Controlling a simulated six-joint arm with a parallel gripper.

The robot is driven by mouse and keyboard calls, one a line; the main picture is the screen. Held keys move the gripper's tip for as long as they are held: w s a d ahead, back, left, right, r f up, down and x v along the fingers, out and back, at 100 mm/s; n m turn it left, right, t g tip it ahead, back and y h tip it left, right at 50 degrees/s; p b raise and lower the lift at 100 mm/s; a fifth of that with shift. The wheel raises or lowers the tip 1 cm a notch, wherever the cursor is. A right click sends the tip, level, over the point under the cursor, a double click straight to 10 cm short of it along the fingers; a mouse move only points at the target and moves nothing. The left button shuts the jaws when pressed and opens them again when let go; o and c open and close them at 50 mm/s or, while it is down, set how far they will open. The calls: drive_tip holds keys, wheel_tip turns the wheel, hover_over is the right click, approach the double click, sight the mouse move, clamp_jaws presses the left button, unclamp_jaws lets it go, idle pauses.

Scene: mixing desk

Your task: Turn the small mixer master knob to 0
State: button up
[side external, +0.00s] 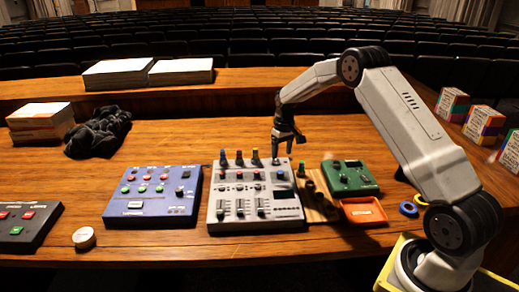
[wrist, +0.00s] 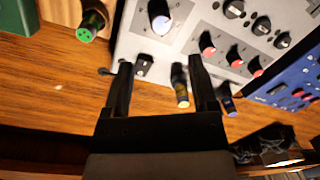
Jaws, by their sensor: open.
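A grey mixer (side external: 226,215) with faders and small knobs lies mid-desk. It also shows in the wrist view (wrist: 190,35). I cannot read labels to tell which knob is the master. My gripper (side external: 282,153) is open above the mixer's back right edge. In the wrist view the open fingers (wrist: 160,62) stand apart below that knob, with a yellow-banded cable plug (wrist: 181,85) visible between them; nothing is held.
Several plugs stand along the mixer's back edge. A blue panel (side external: 152,195) is left, a black panel (side external: 28,224) farther left. To the right are a green box (side external: 350,178), an orange tray (side external: 363,211) and a green-ended plug (wrist: 90,24). Desk behind the mixer is mostly clear.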

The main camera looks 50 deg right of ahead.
sight(281, 172)
drive_tip(key=m, duration=0.5)
drive_tip(key=shift+s+a+r+t, duration=0.1)
drive_tip(key=shift+s+a+t, duration=0.2)
drive_tip(key=shift+s, duration=0.1)
drive_tip(key=shift+w+a+f, duration=0.1)
drive_tip(key=shift+f, duration=3.8)
clamp_jaws()
